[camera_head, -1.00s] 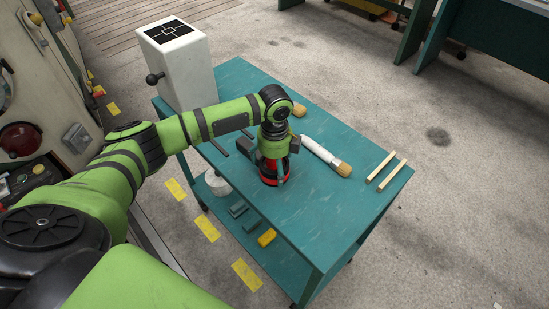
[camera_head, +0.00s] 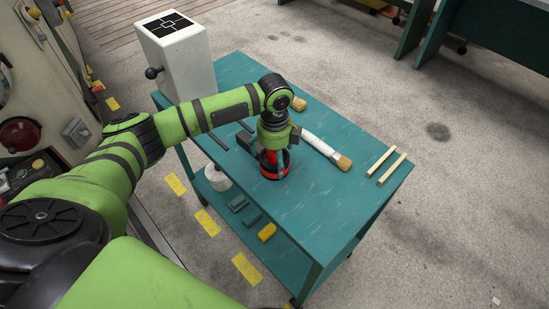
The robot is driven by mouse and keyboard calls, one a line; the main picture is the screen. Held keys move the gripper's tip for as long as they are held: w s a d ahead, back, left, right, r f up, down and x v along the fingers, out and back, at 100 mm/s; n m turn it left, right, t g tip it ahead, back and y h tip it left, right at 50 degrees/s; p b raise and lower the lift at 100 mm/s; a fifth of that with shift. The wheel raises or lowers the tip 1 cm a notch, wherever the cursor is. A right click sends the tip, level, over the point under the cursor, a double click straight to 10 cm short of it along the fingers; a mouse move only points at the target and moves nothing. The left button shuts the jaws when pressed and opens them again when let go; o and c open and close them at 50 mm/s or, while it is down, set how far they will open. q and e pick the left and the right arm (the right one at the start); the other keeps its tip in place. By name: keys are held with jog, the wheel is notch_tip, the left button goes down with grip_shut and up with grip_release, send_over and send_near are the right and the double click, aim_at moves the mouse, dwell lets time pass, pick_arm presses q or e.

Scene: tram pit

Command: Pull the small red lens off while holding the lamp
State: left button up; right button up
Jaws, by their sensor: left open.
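A small round red and black thing (camera_head: 272,173), which may be the lamp with its red lens, is on the teal cart top below my left gripper. My left gripper (camera_head: 267,157) points down over it with its fingers apart, and hides much of it. I cannot tell whether the fingers touch it. A larger dark red round lamp (camera_head: 21,135) is on the pale panel at the far left, away from the gripper. My right gripper is out of view.
The teal cart (camera_head: 320,215) also bears a white-handled brush (camera_head: 322,147), two pale wooden sticks (camera_head: 386,165) and a white box (camera_head: 180,70) with a dark knob. Its lower shelf holds a yellow block (camera_head: 266,232) and a white round thing (camera_head: 217,178). The cart's front right is clear.

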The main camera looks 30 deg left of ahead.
pick_arm(q)
jog(key=shift+r+b, duration=0.6)
jog(key=shift+r, duration=2.45)
